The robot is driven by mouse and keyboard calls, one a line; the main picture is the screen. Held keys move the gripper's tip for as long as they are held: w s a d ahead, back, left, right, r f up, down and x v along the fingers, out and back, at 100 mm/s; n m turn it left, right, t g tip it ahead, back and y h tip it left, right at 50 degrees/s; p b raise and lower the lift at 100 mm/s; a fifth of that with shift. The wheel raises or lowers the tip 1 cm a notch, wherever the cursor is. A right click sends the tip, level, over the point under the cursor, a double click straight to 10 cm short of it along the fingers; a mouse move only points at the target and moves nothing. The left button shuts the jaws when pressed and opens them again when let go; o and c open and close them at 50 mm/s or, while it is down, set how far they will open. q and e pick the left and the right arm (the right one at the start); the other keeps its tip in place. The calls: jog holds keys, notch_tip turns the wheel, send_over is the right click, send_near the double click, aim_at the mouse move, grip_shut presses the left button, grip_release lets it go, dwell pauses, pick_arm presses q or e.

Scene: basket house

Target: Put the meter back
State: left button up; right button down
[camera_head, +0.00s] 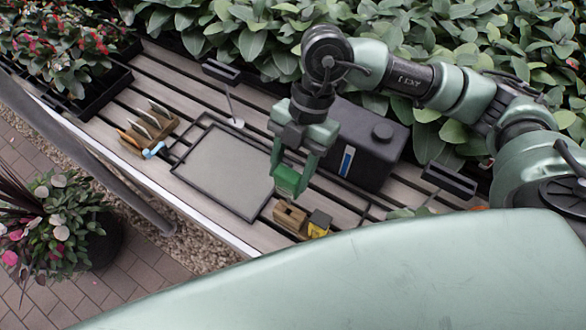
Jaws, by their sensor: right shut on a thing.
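My right gripper (290,172) reaches down from the right arm over the slatted table and is shut on a small green meter (287,181). The meter is between the fingertips, beside the right edge of the grey tray, and the fingers partly hide it. A small wooden holder (290,216) stands just below it in the picture, near the table's front edge. A yellow and dark item (318,223) is to the right of the holder. I cannot tell the exact height of the meter above the table. My left gripper is not in view.
A dark grey box (367,146) with a round cap stands behind and right of the gripper. A flat grey tray (226,170) fills the table's middle. A wooden rack (149,130) with several tools and a light blue item (154,150) are at left. Leafy plants line the back.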

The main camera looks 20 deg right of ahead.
jog(key=shift+f, duration=0.35)
jog(key=shift+f+b, duration=1.4)
jog(key=shift+f, duration=0.1)
jog(key=shift+s+a+r, duration=0.1)
jog(key=shift+a+r, duration=0.05)
jog(key=shift+f+b, duration=1.4)
jog(key=shift+f, duration=0.75)
